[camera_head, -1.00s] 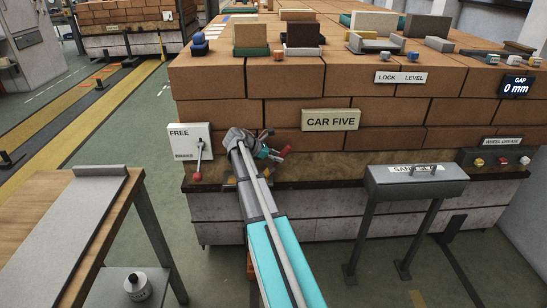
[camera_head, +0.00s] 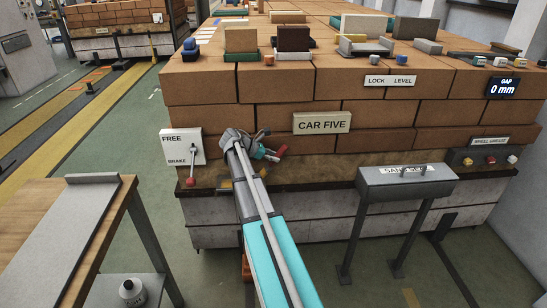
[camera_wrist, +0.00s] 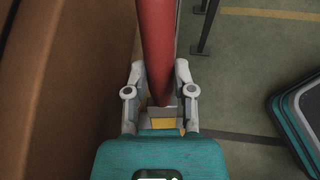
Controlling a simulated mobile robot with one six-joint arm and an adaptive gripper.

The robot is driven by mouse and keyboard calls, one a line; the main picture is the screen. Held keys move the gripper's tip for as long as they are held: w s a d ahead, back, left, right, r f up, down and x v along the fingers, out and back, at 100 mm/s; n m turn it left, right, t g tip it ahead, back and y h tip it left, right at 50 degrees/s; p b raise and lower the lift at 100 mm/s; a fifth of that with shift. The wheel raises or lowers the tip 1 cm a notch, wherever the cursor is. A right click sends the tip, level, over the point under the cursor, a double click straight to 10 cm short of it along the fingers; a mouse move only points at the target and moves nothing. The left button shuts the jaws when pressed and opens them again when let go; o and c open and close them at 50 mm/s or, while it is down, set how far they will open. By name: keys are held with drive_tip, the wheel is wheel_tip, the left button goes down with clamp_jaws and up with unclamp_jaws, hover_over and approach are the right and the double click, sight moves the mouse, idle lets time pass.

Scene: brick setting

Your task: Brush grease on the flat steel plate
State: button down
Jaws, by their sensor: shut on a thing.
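My gripper (camera_head: 262,146) is in front of the brick-loaded car, near its front lower edge. It is shut on a red-handled brush (camera_head: 281,151). In the wrist view, my gripper (camera_wrist: 160,95) has a finger on each side of the red-handled brush (camera_wrist: 156,45), with a grey collar and a yellow end below the red handle. A long flat grey plate (camera_head: 55,240), which looks like the steel plate, lies on the wooden table at the left, apart from my gripper. A raised grey bar (camera_head: 92,179) crosses its far end. A small tin (camera_head: 132,291) stands low beside the table.
The car with stacked bricks (camera_head: 380,130) fills the middle. A brake lever (camera_head: 191,180) sticks out at its left. A grey sand box (camera_head: 408,184) on legs stands at right. Green floor (camera_head: 180,215) is free between table and car.

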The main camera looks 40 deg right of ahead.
sight(280, 148)
drive_tip(key=shift+r+p, duration=1.95)
drive_tip(key=shift+r, duration=0.3)
drive_tip(key=shift+r+p, duration=1.5)
drive_tip(key=shift+r, duration=0.05)
drive_tip(key=shift+s+f, duration=0.1)
drive_tip(key=shift+s, duration=0.05)
